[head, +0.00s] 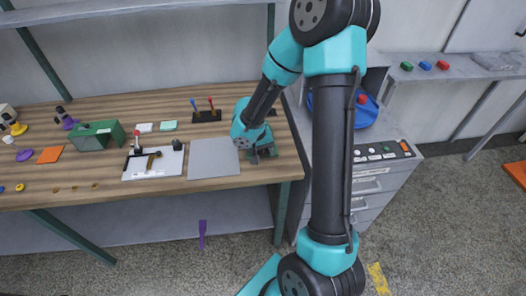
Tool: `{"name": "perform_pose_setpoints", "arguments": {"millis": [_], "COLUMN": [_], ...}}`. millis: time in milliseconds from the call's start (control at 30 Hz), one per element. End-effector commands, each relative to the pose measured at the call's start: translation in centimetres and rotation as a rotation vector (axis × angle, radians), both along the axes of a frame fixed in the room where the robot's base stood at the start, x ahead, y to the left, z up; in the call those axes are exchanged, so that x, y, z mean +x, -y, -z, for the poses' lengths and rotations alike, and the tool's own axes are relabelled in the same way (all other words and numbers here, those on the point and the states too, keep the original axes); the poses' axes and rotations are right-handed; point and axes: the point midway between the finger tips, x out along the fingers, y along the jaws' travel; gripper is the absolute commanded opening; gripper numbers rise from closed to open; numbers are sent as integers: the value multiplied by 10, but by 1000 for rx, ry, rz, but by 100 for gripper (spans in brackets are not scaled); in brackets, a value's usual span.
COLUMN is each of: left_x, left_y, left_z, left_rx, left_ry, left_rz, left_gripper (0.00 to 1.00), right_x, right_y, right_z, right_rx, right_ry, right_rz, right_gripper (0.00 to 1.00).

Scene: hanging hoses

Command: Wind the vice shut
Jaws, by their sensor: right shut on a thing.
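The small dark green vice (264,145) stands at the right end of the wooden bench, by its front edge. My right arm reaches down over it from the upper right and its wrist covers much of it. My right gripper (253,156) is at the front of the vice, shut on what seems to be its handle. The handle and the fingertips are too small and too covered to make out clearly. The gap between the vice jaws is hidden. My left gripper does not show.
A stand with red and blue levers (207,115) is behind. A green box (97,135) is farther left. A grey drawer cabinet (372,185) stands right of the bench.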

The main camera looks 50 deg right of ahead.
Motion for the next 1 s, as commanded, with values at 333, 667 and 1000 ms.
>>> {"name": "perform_pose_setpoints", "arguments": {"millis": [333,667,1000], "left_x": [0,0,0], "left_y": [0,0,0], "left_z": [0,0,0], "left_rx": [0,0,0], "left_ry": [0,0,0], "left_rz": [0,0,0], "left_gripper": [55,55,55], "right_x": [0,-1,-2], "right_y": [1,2,3], "right_z": [0,-1,-1], "right_rx": [18,110,222], "right_ry": [14,86,173], "right_rz": [1,3,2], "right_gripper": [24,24,24]}}
